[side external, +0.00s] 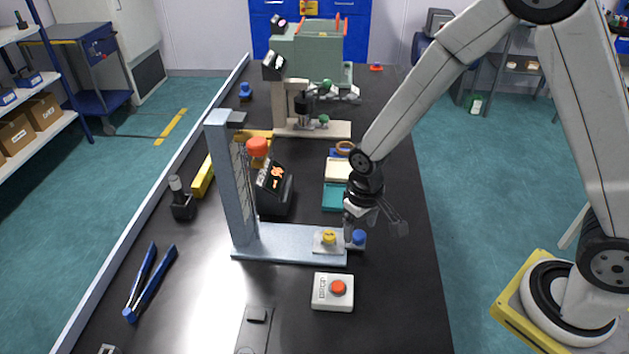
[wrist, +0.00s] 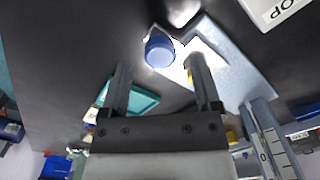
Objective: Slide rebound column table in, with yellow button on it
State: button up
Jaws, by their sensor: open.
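The rebound column (side external: 228,185) is a tall grey upright on a flat pale base (side external: 280,243). A small pale table (side external: 318,247) with a yellow button (side external: 328,237) on it sits at the right end of the base. A blue knob (side external: 358,237) sticks out to the right of the table. My gripper (side external: 372,222) is open and empty, just above and beside the knob. In the wrist view the blue knob (wrist: 158,50) shows beyond the fingertips, roughly between them. There the right finger hides most of the yellow button (wrist: 189,75).
A white box with a red button (side external: 333,291) stands in front of the base. A black device with an orange display (side external: 273,188) stands behind it. A teal tray (side external: 333,197) lies behind my gripper. Blue-handled pliers (side external: 148,284) lie at left. The bench's right front is clear.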

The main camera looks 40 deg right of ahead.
jog(key=shift+f, duration=1)
grip_shut()
dwell(0.9)
